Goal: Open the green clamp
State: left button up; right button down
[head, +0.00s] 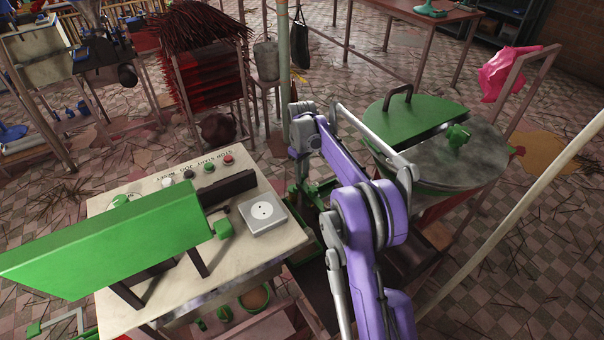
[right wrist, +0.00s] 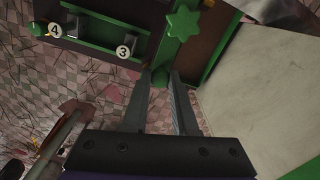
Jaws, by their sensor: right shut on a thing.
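My right gripper (head: 300,177) is at the end of the purple arm, low beside the right edge of the pale machine table. In the right wrist view its two long fingers (right wrist: 162,82) are shut on a small green part (right wrist: 159,77), which looks like a piece of the green clamp. A green star-shaped knob (right wrist: 183,23) sits just beyond the fingertips. In the head view green clamp parts (head: 314,190) show around the gripper. The arm and fingers hide much of the clamp, so I cannot tell how far it is open. My left gripper is not in view.
The pale table (head: 275,240) carries a long green body (head: 110,240), a grey socket box (head: 263,214) and several buttons. A round drum with a half green lid (head: 405,118) stands to the right. Numbered labels 3 and 4 mark a green-edged tray (right wrist: 95,40) near the fingers.

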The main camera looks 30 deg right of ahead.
dwell(0.8)
jog(key=shift+w, duration=0.15)
jog(key=w, duration=0.3)
jog(key=shift+w+a, duration=0.15)
jog(key=shift+w, duration=0.1)
jog(key=c, duration=0.9)
grip_release()
jog(key=shift+s+r, duration=0.1)
jog(key=shift+s, duration=0.15)
jog(key=shift+o, duration=1)
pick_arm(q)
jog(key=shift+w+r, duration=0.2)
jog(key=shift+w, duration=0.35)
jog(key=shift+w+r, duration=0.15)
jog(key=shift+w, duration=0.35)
pick_arm(e)
jog(key=shift+w, duration=0.15)
